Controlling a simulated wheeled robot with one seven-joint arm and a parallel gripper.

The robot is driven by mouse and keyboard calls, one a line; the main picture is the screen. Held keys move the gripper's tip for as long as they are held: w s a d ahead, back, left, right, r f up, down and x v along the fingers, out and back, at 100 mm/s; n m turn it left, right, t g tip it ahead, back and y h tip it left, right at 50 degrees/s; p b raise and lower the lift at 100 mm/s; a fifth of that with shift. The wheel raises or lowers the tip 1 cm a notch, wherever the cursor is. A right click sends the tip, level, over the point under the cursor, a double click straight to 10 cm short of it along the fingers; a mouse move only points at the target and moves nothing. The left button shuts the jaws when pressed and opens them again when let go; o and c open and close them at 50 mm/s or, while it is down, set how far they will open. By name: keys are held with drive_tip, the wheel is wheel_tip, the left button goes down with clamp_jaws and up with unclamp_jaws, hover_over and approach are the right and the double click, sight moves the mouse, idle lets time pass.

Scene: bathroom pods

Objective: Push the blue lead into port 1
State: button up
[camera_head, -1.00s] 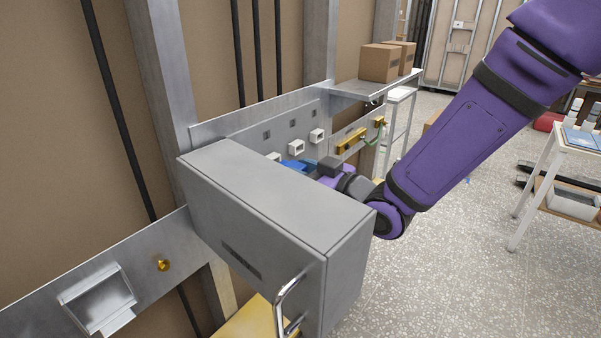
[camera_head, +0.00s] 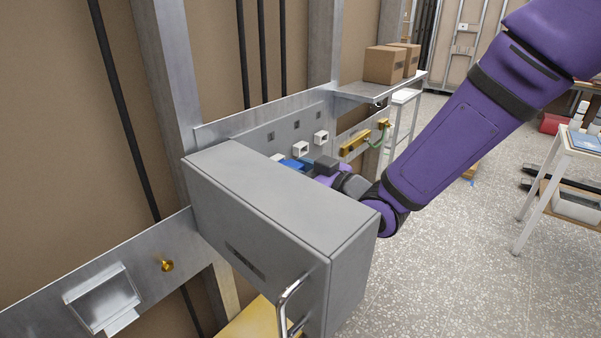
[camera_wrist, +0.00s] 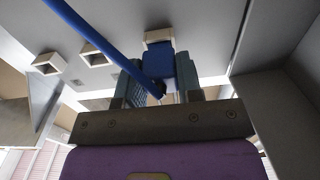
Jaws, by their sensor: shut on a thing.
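The blue lead has a blue plug (camera_wrist: 159,65) and a blue cable (camera_wrist: 92,35) running to the upper left in the wrist view. My gripper (camera_wrist: 160,85) is shut on the plug, with a finger on each side. The plug's front end meets a white square port (camera_wrist: 158,36); I cannot tell how deep it sits. In the head view the blue plug (camera_head: 291,164) is at the leftmost white port (camera_head: 277,157), nearest the grey box. My gripper (camera_head: 318,168) is partly hidden behind that box. I see no readable port number.
Two other white ports (camera_head: 300,148) (camera_head: 321,137) sit further along the metal panel. A large grey box (camera_head: 275,205) stands out from the wall close beside my gripper. A brass fitting (camera_head: 354,143) and a shelf with cartons (camera_head: 384,64) are beyond.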

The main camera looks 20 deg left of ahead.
drive_tip(key=shift+w+a, duration=0.2)
drive_tip(key=shift+a, duration=0.3)
drive_tip(key=o, duration=1)
drive_tip(key=v, duration=1)
drive_tip(key=shift+s+d, duration=0.15)
drive_tip(key=shift+d, duration=0.2)
